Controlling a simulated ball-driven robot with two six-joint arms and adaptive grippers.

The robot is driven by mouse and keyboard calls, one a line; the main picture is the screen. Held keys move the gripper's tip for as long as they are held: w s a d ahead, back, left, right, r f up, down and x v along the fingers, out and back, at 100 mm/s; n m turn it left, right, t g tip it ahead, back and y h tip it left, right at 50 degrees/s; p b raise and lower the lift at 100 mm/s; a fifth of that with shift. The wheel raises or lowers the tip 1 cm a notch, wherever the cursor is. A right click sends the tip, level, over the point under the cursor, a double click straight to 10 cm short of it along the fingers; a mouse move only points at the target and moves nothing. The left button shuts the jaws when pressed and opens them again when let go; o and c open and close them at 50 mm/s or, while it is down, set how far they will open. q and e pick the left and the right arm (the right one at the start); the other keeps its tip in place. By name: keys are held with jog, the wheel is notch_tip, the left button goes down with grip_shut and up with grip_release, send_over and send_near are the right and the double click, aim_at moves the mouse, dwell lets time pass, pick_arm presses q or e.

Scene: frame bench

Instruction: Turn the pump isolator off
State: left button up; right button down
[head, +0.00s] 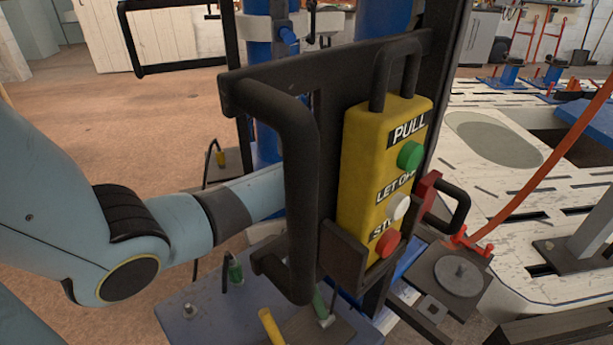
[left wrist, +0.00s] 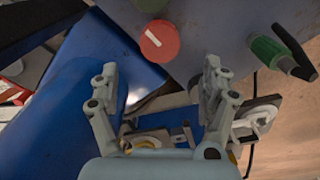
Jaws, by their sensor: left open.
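A round red knob (left wrist: 159,41) with a short white bar sits on a grey panel (left wrist: 215,30) in the left wrist view. It looks like the pump isolator, but no label shows on it. Its white bar is slanted. My left gripper (left wrist: 158,85) is open and empty, its two fingers spread below the knob in that view and apart from it. In the head view my left arm reaches in from the left behind a black bar handle, and its gripper is hidden there. I cannot make out the red knob in the head view. My right gripper is not in view.
A yellow button box (head: 363,165) with green, white and red buttons hangs in front. A thick black handle (head: 300,180) stands close to my left arm. A green-handled lever (left wrist: 270,52) is right of the knob. A blue surface (left wrist: 95,90) lies left of the fingers.

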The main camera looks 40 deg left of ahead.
pick_arm(q)
notch_tip(320, 180, up, 4)
jog(key=shift+f, duration=0.2)
jog(key=shift+s, duration=0.1)
dwell(0.5)
